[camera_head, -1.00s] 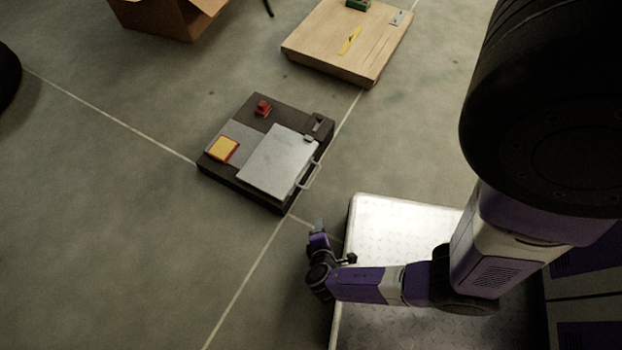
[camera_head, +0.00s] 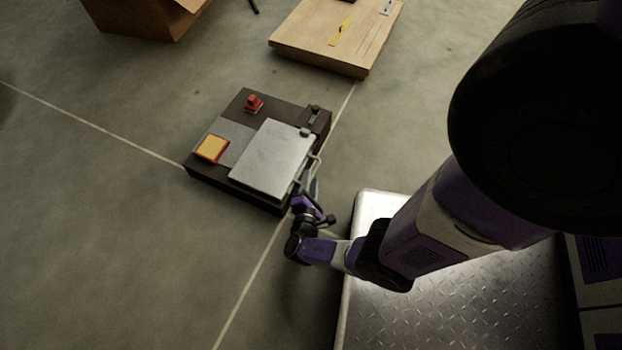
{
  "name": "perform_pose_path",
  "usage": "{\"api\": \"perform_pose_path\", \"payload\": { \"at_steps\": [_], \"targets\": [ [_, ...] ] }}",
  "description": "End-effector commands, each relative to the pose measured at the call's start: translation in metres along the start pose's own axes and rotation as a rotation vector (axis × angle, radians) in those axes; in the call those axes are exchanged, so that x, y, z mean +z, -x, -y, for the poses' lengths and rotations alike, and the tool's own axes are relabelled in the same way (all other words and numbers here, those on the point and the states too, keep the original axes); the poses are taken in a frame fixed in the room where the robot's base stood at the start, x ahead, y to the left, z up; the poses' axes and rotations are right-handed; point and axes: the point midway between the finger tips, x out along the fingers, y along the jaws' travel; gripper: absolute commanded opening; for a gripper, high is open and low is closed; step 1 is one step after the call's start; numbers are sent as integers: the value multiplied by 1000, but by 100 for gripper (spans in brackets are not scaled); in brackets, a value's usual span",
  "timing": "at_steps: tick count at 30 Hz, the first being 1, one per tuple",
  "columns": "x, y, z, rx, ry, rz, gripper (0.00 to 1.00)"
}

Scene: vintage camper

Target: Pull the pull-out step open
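The pull-out step appears to be the light grey metal plate (camera_head: 270,158) on a dark, low box (camera_head: 284,101) on the floor. A pale bar handle (camera_head: 316,163) stands out from the plate's right edge. My gripper (camera_head: 312,184) is at the lower part of this handle, with its fingers pointing up the picture toward it. The fingers are small and overlap the handle in view. I cannot tell whether they are open, shut or touching it.
A red part (camera_head: 253,104) and a yellow-orange pad (camera_head: 211,149) sit on the dark box. A wooden board (camera_head: 320,40) and a cardboard box (camera_head: 140,18) lie beyond. A metal tread-plate platform (camera_head: 450,310) is at the lower right. Floor to the left is clear.

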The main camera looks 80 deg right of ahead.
Motion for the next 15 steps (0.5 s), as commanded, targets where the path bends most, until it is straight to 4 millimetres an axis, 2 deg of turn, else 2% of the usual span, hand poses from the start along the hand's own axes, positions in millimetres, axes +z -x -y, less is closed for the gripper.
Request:
{"api": "perform_pose_path", "payload": {
  "at_steps": [5, 13, 14, 15],
  "targets": [
    [0, -14, 1, -1, 0, 1, 33],
    [0, -15, 0, -1, 0, 0, 33],
    [0, -15, 0, 0, 0, 0, 31],
    [0, -15, 0, -1, 0, 0, 23]
  ]
}}
